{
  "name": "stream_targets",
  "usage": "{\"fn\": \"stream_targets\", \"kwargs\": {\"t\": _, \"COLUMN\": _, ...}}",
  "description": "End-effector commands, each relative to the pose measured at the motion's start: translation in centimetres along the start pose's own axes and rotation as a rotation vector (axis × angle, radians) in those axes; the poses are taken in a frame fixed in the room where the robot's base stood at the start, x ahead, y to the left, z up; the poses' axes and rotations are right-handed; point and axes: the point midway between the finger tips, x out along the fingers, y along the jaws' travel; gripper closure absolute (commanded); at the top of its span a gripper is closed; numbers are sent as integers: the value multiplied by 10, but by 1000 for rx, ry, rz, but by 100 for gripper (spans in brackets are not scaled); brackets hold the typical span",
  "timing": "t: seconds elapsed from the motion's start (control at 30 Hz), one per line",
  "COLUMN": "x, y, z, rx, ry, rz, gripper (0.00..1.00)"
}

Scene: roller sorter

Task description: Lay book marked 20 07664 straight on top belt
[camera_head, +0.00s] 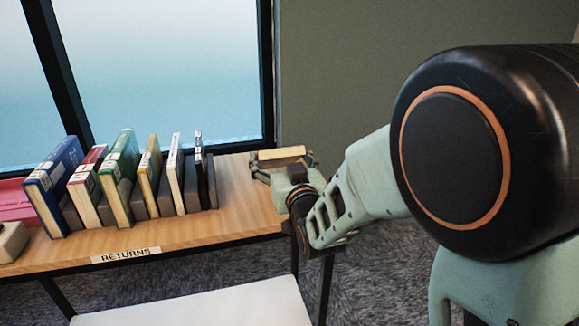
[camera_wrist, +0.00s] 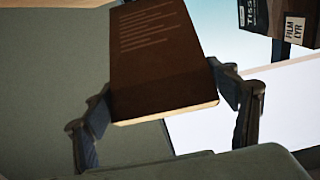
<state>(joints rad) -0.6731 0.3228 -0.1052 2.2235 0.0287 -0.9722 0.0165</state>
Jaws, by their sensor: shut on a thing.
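My gripper (camera_head: 283,164) is shut on a book (camera_head: 279,153) above the right end of the wooden returns table. In the head view only a thin pale edge of this book shows. In the wrist view the held book (camera_wrist: 158,55) has a dark brown cover with faint lines of print and a pale page edge, and my gripper's (camera_wrist: 160,85) fingers grip it from both sides. No marking 20 07664 can be read on it. I cannot make out a top belt in either view.
Several upright books, including a blue one (camera_head: 54,184) and a green one (camera_head: 119,172), stand between grey dividers on the table (camera_head: 235,215), labelled RETURNS (camera_head: 125,255). A white surface (camera_head: 200,303) lies below in front.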

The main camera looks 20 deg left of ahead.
Motion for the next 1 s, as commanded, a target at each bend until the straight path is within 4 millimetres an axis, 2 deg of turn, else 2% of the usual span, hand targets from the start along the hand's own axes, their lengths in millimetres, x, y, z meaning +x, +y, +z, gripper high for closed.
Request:
{"fn": "stream_targets", "kwargs": {"t": 0.2, "x": 0, "y": 0, "z": 30, "rx": 0, "ry": -1, "rz": 0, "gripper": 60}}
{"fn": "stream_targets", "kwargs": {"t": 0.57, "x": 0, "y": 0, "z": 32, "rx": 0, "ry": 2, "rz": 0, "gripper": 60}}
{"fn": "stream_targets", "kwargs": {"t": 0.6, "x": 0, "y": 0, "z": 33, "rx": 0, "ry": 0, "rz": 0, "gripper": 19}}
{"fn": "stream_targets", "kwargs": {"t": 0.73, "x": 0, "y": 0, "z": 32, "rx": 0, "ry": 0, "rz": 0, "gripper": 4}}
{"fn": "stream_targets", "kwargs": {"t": 1.0, "x": 0, "y": 0, "z": 32, "rx": 0, "ry": 0, "rz": 0, "gripper": 3}}
